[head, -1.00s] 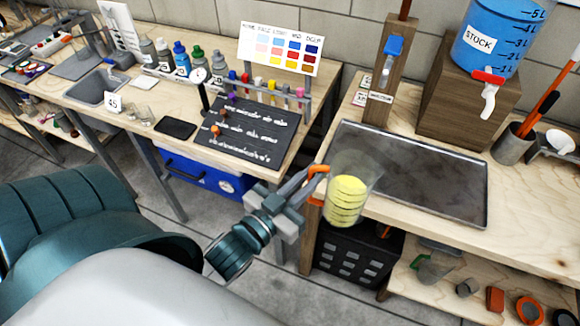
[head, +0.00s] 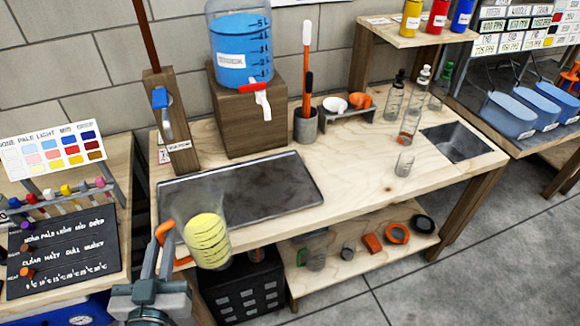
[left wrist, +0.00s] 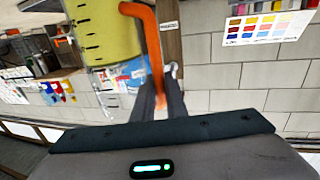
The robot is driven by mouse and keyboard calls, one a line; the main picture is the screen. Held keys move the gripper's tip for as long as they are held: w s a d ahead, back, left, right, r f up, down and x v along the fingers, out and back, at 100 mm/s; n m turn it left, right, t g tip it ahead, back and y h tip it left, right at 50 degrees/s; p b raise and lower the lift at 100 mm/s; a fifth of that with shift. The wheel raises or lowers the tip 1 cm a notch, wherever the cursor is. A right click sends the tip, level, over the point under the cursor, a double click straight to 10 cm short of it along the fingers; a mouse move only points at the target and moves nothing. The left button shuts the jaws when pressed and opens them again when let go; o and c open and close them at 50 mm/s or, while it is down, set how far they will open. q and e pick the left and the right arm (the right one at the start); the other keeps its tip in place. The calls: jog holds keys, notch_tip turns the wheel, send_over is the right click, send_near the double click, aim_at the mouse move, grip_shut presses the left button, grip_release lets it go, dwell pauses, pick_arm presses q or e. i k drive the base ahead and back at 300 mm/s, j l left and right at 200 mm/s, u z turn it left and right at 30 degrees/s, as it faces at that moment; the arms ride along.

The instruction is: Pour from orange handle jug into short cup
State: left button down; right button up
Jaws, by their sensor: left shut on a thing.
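The clear jug (head: 208,241) with yellow contents and an orange handle (head: 164,236) is held in front of the bench's left front edge, nearly upright. My left gripper (head: 158,262) is shut on its handle. In the left wrist view the jug (left wrist: 103,38) and handle (left wrist: 155,45) lie just beyond my gripper's fingers (left wrist: 158,95). A small clear cup (head: 404,163) stands on the right part of the bench, well away from the jug; it looks like the short cup. My right gripper is not in view.
A dark metal tray (head: 240,192) lies on the bench behind the jug. A blue STOCK tank (head: 240,50) stands on a wooden block (head: 240,112). Bench top left of the cup is clear.

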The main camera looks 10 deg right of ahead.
aim_at(405, 164)
jog(key=l+z, duration=0.3)
jog(key=l, duration=0.95)
jog(key=l+z, duration=0.3)
jog(key=l, duration=1)
